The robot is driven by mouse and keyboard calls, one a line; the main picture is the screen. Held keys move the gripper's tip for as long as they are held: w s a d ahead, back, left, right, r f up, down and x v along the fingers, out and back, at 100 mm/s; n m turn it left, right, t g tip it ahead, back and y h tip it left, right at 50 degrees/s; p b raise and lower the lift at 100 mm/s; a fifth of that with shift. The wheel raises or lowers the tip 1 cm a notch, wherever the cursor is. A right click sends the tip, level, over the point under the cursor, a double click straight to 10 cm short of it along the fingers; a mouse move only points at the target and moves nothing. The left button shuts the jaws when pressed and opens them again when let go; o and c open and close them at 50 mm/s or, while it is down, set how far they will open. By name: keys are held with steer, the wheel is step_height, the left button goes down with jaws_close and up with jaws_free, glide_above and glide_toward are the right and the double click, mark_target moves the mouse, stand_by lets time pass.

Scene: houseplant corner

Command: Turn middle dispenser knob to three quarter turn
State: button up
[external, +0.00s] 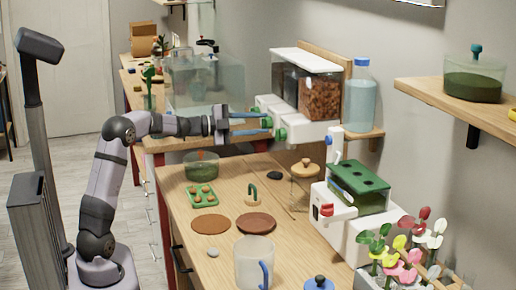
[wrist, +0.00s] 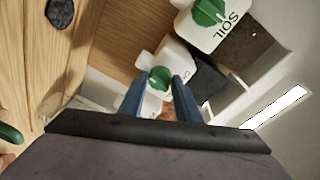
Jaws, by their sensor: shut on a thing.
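The dispenser (external: 300,128) is white, with a row of green knobs on its front and clear bins above. The middle knob (wrist: 160,77) is green with a white mark and sits between the blue fingers of my gripper (wrist: 163,83) in the wrist view. In the external view my gripper (external: 262,123) reaches level from the left, its fingers closed on the middle knob (external: 267,122). The fingers partly hide the knob, and its exact turn is hard to read. The near knob (wrist: 208,11) is on a block lettered SOIL; it also shows in the external view (external: 281,134).
A blue-capped bottle (external: 359,100) stands right of the dispenser. A glass tank (external: 200,84) is behind my wrist. Below, the wooden table (external: 180,215) holds a glass bowl (external: 201,166), a seed tray (external: 202,196), brown discs and a jug (external: 254,262).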

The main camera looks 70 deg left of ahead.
steer(key=shift+d+r+m+g+y+b, duration=0.15)
steer(key=shift+m+y+b, duration=0.2)
steer(key=shift+m+b, duration=1.4)
steer(key=shift+m+g+y+b, duration=0.25)
steer(key=shift+m+b, duration=0.45)
steer(key=shift+m, duration=2)
steer(key=shift+d+r+m+g+y+b, duration=0.1)
steer(key=shift+m+y+b, duration=0.3)
steer(key=shift+m+b, duration=1.35)
steer(key=shift+m+p, duration=0.5)
steer(key=shift+m, duration=0.1)
steer(key=o, duration=1)
